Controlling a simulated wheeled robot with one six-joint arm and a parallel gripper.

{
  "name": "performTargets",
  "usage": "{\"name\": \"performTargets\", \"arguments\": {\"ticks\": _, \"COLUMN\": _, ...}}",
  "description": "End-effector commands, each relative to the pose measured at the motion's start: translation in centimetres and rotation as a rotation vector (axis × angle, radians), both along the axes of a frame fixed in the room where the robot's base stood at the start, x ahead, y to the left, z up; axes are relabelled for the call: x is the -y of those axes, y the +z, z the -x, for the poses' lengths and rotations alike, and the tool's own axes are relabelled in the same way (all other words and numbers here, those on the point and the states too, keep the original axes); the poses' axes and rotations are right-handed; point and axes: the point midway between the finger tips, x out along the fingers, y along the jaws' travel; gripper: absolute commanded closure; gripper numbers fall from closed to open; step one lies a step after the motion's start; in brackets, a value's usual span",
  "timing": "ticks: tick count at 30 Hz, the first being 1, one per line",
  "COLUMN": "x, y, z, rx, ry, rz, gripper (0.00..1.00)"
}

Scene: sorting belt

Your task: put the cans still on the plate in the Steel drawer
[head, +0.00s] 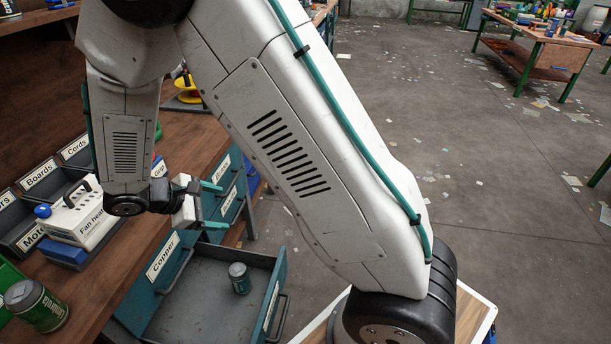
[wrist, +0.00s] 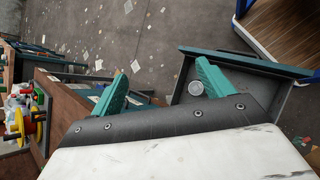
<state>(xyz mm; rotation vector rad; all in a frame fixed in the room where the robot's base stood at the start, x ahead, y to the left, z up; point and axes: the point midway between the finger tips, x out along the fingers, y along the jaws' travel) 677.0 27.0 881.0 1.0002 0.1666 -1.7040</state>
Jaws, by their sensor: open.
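A green can (head: 239,278) stands upright inside an open grey-blue drawer (head: 200,317); its round top also shows in the wrist view (wrist: 196,88). The open drawer's own label faces away and cannot be read. A second green can (head: 37,305) is at the lower left, on or beside a green object (head: 8,276) cut off by the frame; I cannot tell whether that is the plate. My gripper (head: 216,206) is open and empty, its teal fingers apart, above and behind the drawer. In the wrist view my gripper (wrist: 163,84) shows nothing between its fingers.
Labelled bins (head: 37,182) and a white fan heater box (head: 82,215) stand on the wooden bench. A label reading like "Copper" (head: 161,259) is beside the open drawer. Other labelled drawer fronts (head: 228,201) are farther back. The floor (head: 440,130) is littered with scraps.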

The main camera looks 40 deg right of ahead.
Motion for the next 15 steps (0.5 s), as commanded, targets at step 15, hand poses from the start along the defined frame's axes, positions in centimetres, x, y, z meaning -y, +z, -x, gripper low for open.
{"name": "performTargets", "arguments": {"ticks": 15, "x": 6.4, "y": 17.1, "z": 13.3, "rx": 0.305, "ry": -0.565, "rz": -0.386, "gripper": 0.2}}
